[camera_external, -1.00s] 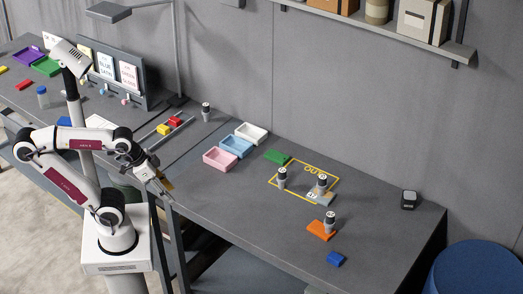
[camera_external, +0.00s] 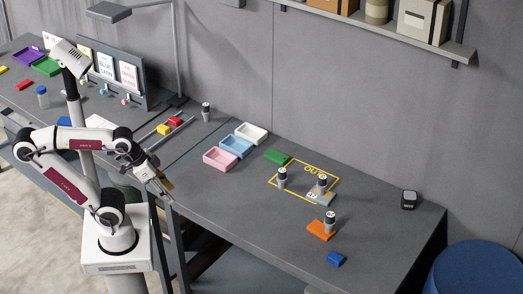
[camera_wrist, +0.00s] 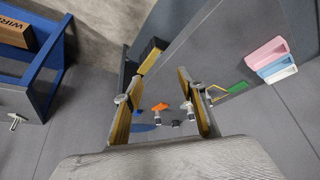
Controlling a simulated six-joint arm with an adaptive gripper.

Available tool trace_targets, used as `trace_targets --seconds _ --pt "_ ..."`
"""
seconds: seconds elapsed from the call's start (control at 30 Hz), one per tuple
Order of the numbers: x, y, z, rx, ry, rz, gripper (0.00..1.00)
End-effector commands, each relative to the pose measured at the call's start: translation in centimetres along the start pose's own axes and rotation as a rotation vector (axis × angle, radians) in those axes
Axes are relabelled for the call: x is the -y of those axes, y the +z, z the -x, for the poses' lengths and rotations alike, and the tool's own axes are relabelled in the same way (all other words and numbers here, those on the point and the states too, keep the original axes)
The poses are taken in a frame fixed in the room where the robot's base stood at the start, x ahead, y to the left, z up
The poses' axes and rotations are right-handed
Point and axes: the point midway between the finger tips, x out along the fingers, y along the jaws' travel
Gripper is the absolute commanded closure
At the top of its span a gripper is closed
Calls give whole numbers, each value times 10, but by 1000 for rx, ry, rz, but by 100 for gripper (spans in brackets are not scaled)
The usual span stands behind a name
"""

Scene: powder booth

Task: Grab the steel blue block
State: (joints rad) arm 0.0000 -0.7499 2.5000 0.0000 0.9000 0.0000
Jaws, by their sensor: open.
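A small blue block (camera_external: 336,259) lies on the grey table near its front right end, in the external view. A second blue piece (camera_external: 64,121) is partly hidden behind my arm at the left. I cannot tell from shade alone which is steel blue. My gripper (camera_external: 166,188) is at the left front edge of the table, far from the right-hand blue block, pointing down. In the wrist view my gripper (camera_wrist: 156,78) shows its two fingers spread apart with nothing between them. A small blue spot (camera_wrist: 138,112) shows beside the left finger.
An orange block (camera_external: 321,230) touches a grey-and-black cylinder. A yellow outline (camera_external: 273,182) holds more cylinders and a grey block; a green block (camera_external: 277,157) is at its corner. Pink (camera_external: 220,158), light blue (camera_external: 236,146) and white (camera_external: 251,133) trays stand left. The table's middle front is clear.

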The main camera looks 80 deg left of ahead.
Motion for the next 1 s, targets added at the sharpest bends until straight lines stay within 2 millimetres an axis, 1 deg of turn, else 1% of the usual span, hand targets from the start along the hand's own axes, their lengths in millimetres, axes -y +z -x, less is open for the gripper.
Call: trace_targets --seconds 0.37,0.47,0.57,0.67,0.77,1.0 --pt "0 -1 0 -2 -2 -5 56" --pt "2 -7 -1 -8 -9 -25 56" --pt "6 -18 -3 -21 -22 -68 56" --pt "11 -36 -7 -41 -43 -137 56" --pt "17 -58 -12 -67 -71 -229 56" --pt "29 -121 -28 -132 -146 -490 56"
